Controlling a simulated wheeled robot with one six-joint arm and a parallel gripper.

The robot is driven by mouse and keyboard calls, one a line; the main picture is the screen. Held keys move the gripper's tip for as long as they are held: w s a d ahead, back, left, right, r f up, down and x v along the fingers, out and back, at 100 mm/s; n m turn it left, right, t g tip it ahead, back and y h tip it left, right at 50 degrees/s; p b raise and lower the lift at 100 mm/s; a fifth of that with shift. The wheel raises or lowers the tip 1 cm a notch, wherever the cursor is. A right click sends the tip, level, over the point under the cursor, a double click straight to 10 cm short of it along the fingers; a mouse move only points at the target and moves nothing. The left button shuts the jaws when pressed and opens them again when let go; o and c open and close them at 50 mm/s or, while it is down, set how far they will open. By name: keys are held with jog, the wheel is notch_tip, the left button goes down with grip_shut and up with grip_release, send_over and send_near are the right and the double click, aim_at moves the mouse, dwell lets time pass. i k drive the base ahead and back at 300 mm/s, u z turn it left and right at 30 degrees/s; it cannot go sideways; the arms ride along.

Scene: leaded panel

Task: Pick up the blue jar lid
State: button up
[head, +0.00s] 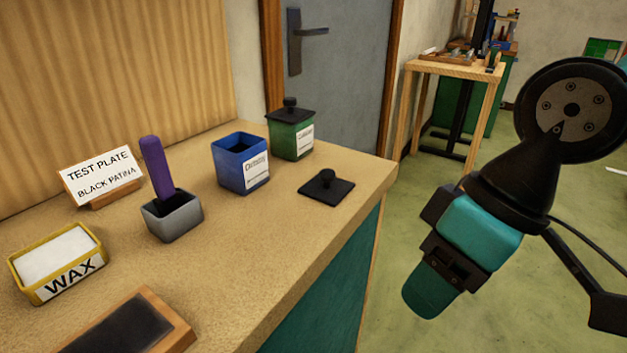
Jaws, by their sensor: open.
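A flat, square, dark lid (318,192) with a round knob lies knob up on the bench, near its right edge. It is to the right of the open blue jar (233,168), which has a white label and no lid on it. My gripper (432,288) is at the right of the head view, pointing down and left. It is beyond the bench's right edge, over the floor, well apart from the lid. It is open and nothing shows between its fingers, though the gap is mostly hidden from this side.
A green jar (291,142) with a dark knobbed lid on stands behind the loose lid. A grey pot (178,222) with a purple-handled tool, a yellow wax tin (30,290), a sign (101,174) and a wood-framed dark slab (115,330) share the bench (245,260). Bench space before the lid is clear.

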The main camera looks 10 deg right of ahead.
aim_at(324, 187)
jog(key=k, duration=0.5)
jog(key=z, duration=1.55)
jog(key=i, duration=1)
jog(key=u, duration=2.6)
